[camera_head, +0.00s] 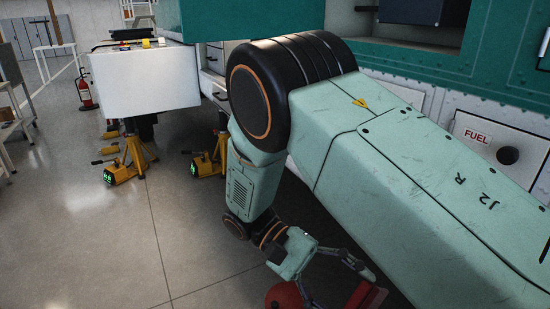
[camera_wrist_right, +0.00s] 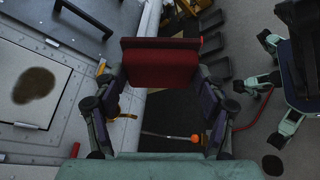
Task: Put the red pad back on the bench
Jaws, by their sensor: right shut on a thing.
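The red pad (camera_wrist_right: 160,67) is a dark red block between the two fingers of my right gripper (camera_wrist_right: 157,80) in the right wrist view. The fingers press on its left and right sides, and it is held off the floor. In the head view my right gripper (camera_head: 338,277) hangs low at the bottom edge, with part of the red pad (camera_head: 367,296) at its fingers, cut off by the frame. My left gripper is not in view. A surface with small coloured items (camera_head: 140,43) stands at the back left; I cannot tell if it is the bench.
A white box-shaped body (camera_head: 145,80) stands above yellow jacks (camera_head: 130,157). A rounded red object (camera_head: 284,296) is beside my right gripper. A teal and white wall with a FUEL panel (camera_head: 490,140) is on the right. The floor (camera_head: 90,240) at left is clear.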

